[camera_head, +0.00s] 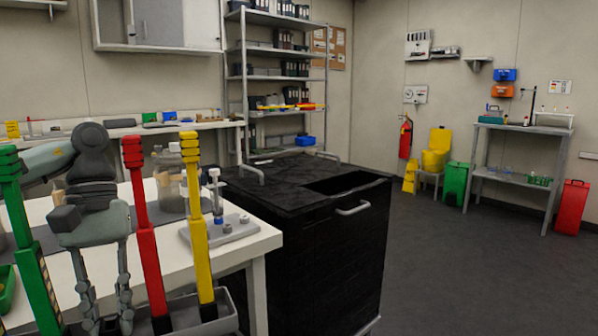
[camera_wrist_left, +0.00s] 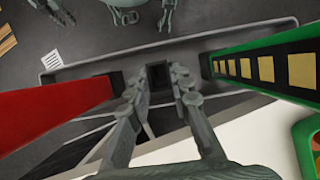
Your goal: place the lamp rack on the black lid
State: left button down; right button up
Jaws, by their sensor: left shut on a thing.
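The lamp rack is a grey tray (camera_head: 226,312) with upright green (camera_head: 33,260), red (camera_head: 146,240) and yellow (camera_head: 196,232) lamps. It is close to me at the lower left of the head view. My left gripper (camera_head: 108,322) is shut on the rack between the green and red lamps. The left wrist view shows its fingers (camera_wrist_left: 162,86) at a dark part in the middle of the tray. The black lid (camera_head: 270,187) is the top of a black cabinet, right of the rack. My right gripper is not clearly seen.
The white table (camera_head: 258,243) is behind the rack and carries a jar (camera_head: 171,188) and a small grey stand (camera_head: 222,230). The black lid has grey handles (camera_head: 243,169) and a dark opening (camera_head: 345,183) at its right. Open floor (camera_head: 470,270) lies to the right.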

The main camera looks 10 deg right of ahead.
aim_at(293, 171)
jog(key=i+l, duration=0.15)
jog(key=l, duration=0.3)
jog(key=i+l, duration=0.15)
jog(key=l, duration=0.25)
jog(key=i+l, duration=0.2)
jog(key=l, duration=0.25)
jog(key=i+l, duration=0.15)
jog(key=l, duration=0.3)
jog(key=i+l, duration=0.15)
jog(key=l, duration=0.25)
jog(key=i+l, duration=0.15)
jog(key=l, duration=0.3)
jog(key=i+l, duration=0.15)
jog(key=l, duration=0.3)
jog(key=i+l, duration=0.15)
jog(key=l, duration=0.25)
